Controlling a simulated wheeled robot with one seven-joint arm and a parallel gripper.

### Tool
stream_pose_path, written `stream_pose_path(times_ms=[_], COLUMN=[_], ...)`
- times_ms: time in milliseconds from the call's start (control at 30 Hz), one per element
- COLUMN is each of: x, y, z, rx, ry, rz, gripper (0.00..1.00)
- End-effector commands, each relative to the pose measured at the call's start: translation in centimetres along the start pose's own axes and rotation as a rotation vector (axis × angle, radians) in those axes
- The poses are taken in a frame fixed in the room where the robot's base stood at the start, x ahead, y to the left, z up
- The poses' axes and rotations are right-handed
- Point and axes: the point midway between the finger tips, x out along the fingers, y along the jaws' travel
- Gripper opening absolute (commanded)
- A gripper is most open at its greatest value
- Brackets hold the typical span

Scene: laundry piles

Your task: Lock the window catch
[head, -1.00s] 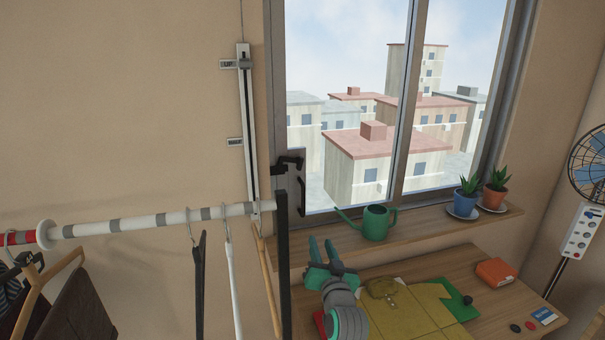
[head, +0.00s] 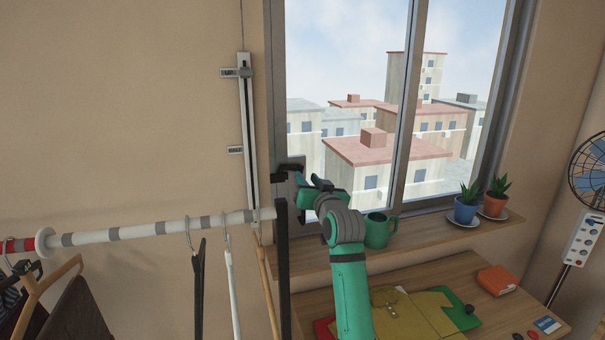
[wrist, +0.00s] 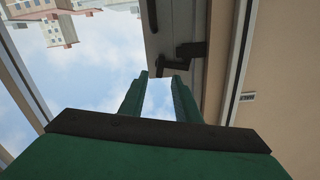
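The window catch is a black lever on a grey plate on the left window frame. In the head view its dark top part (head: 281,172) shows just left of my gripper (head: 305,187), which covers the rest. In the wrist view the black catch (wrist: 187,56) lies just beyond the fingertips, above and to the right. My gripper (wrist: 161,78) is open and empty, with sky visible between its two green fingers. I see no contact between the fingers and the catch. The window (head: 408,130) looks closed, but I cannot tell for sure.
A clothes rail (head: 150,229) with hangers and a dark upright post (head: 282,260) are close on the left. Folded clothes (head: 400,318) lie on the table below.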

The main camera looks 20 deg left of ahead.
Motion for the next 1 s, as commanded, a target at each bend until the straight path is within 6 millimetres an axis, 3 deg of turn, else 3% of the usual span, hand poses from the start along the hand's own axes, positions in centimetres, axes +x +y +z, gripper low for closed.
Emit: stream_pose_path(times_ms=[100,300,767,800,900,1000], x=[2.2,4.6,5.8,5.8,5.8,5.8], y=[0.0,0.0,0.0,0.0,0.0,0.0], z=[-0.1,0.0,0.0,0.0,0.0,0.0], rx=[0.000,0.000,0.000,0.000,0.000,0.000], ry=[-0.001,0.000,0.001,0.001,0.001,0.000], rz=[0.000,0.000,0.000,0.000,0.000,0.000], gripper=[0.30,0.30,0.30,0.27,0.03,0.00])
